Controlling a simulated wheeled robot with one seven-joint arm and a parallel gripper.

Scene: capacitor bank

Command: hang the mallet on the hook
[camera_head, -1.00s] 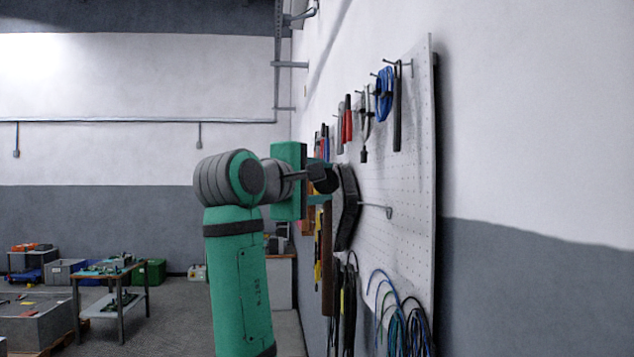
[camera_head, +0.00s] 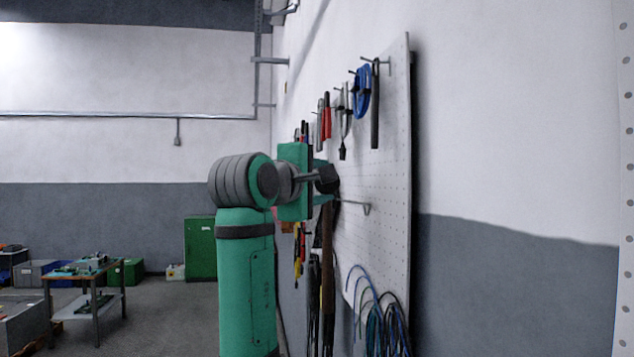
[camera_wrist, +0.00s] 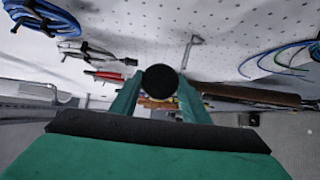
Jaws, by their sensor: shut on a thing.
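My gripper (camera_head: 325,183) is shut on the mallet (camera_head: 327,265) near its dark round head, beside the pegboard (camera_head: 398,200). The brown handle hangs down below the fingers. In the wrist view the black end of the mallet head (camera_wrist: 160,80) sits between the fingertips, and the brown handle (camera_wrist: 255,96) runs to the right. A bare metal hook (camera_head: 367,208) sticks out of the board to the right of and slightly below my gripper. It also shows in the wrist view (camera_wrist: 192,46), just beyond the mallet head. Whether the mallet touches the hook is unclear.
Blue cable (camera_head: 362,92), red-handled tools (camera_head: 327,115) and other tools hang higher on the board. Blue and green cable loops (camera_head: 385,325) hang low at right. A workbench (camera_head: 85,275) and a green cabinet (camera_head: 200,247) stand farther back at left.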

